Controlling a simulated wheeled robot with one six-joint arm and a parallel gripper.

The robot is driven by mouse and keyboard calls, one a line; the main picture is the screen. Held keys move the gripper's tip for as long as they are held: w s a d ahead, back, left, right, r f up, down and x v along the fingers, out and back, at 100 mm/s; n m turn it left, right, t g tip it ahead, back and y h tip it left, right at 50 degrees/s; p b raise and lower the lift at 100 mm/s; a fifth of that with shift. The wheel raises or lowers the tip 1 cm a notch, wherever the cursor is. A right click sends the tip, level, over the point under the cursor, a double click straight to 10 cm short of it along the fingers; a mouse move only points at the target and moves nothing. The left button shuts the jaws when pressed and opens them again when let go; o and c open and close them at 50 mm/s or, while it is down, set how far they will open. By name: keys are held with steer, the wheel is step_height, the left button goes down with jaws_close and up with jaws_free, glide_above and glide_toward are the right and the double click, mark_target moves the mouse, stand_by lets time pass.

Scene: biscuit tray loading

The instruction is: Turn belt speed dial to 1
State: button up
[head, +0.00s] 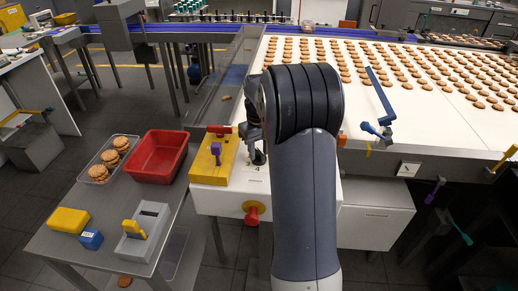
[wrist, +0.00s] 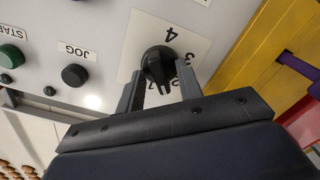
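The belt speed dial (wrist: 158,62) is a black knob with a pointer bar, on a white label plate in the wrist view. The numbers 4 and 3 show beside it; the lower numbers are partly covered by the knob and a finger. The bar points down toward my gripper in the picture, and I cannot tell exactly which number it marks. My gripper (wrist: 160,82) is open, with one finger on each side of the knob and the bar between them. Contact is not clear. In the head view my gripper (head: 255,139) is over the panel, partly hidden by my arm.
A black JOG button (wrist: 75,75) and a green START button (wrist: 12,58) sit left of the dial. A yellow box (head: 213,160) with a purple lever is close beside the panel. A red knob (head: 252,216) projects from the front below. A red bin (head: 158,157) stands left.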

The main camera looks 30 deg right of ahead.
jaws_close()
stand_by(0.3)
stand_by(0.3)
steer(key=m+p, duration=0.1)
steer(key=m, duration=0.2)
steer(key=shift+r+m, duration=0.1)
steer(key=shift+m, duration=0.2)
steer(key=shift+m+p, duration=0.4)
steer(key=shift+m, duration=1.5)
jaws_free()
